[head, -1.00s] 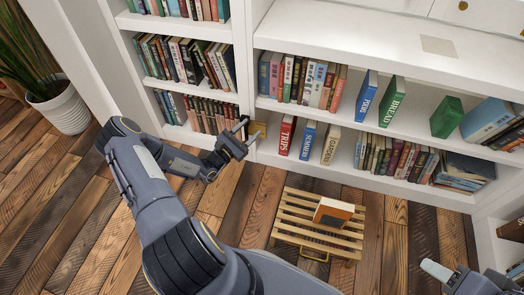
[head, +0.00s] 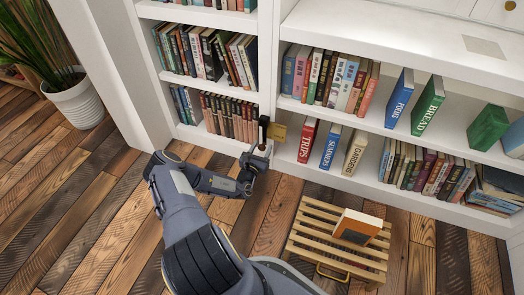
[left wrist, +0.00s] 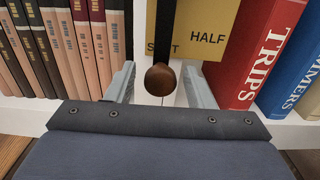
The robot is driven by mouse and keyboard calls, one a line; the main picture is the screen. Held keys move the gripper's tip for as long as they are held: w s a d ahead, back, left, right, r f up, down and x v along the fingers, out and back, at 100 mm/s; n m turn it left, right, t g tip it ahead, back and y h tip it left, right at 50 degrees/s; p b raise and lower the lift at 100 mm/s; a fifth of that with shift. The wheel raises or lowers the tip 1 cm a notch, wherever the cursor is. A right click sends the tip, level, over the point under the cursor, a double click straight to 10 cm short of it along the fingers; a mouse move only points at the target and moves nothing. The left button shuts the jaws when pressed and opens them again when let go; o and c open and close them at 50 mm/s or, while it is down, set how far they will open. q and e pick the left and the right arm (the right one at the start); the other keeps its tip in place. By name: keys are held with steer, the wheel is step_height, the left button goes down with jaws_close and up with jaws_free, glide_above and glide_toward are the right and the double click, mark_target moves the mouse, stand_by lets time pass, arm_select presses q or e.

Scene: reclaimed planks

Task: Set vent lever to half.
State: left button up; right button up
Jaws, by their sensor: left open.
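The vent lever (head: 263,130) is a dark bar on a yellow plate (head: 278,132) fixed at the shelf upright. In the left wrist view the lever's bar (left wrist: 165,30) points down to a round brown knob (left wrist: 160,79). It covers the middle of a partly hidden word on the plate (left wrist: 210,20); "HALF" is printed to its right. My left gripper (head: 257,154) is open at the lever. In the left wrist view its fingers (left wrist: 160,90) stand on either side of the knob, with gaps on both sides. My right gripper is out of view.
Books stand close on both sides, including the red TRIPS book (left wrist: 265,50) at the right. A slatted wooden stand (head: 310,240) with an orange book (head: 357,226) is on the plank floor. A potted plant (head: 78,100) stands at the left.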

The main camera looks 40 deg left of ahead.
arm_select(q)
steer(key=shift+w, duration=0.15)
steer(key=shift+c, duration=0.5)
jaws_close()
steer(key=shift+d, duration=0.1)
steer(key=d+n+p, duration=0.1)
steer(key=n+p, duration=0.1)
steer(key=w+d+n+p, duration=0.1)
steer(key=n, duration=0.1)
steer(key=shift+d+r, duration=0.3)
steer(key=shift+r, duration=0.05)
steer(key=shift+w+d+r+n+p, duration=0.1)
steer(key=shift+d+r+n+p, duration=0.15)
steer(key=shift+d+n+p, duration=0.4)
steer(key=shift+w+d+r+n+p, duration=0.15)
steer(key=shift+d+r+n, duration=0.15)
steer(key=shift+n, duration=0.65)
steer(key=shift+w+d+r+n+p, duration=0.1)
steer(key=shift+d+r+n+p, duration=0.15)
steer(key=shift+d+n+p, duration=0.4)
steer(key=shift+a+n, duration=0.15)
steer(key=shift+n, duration=0.1)
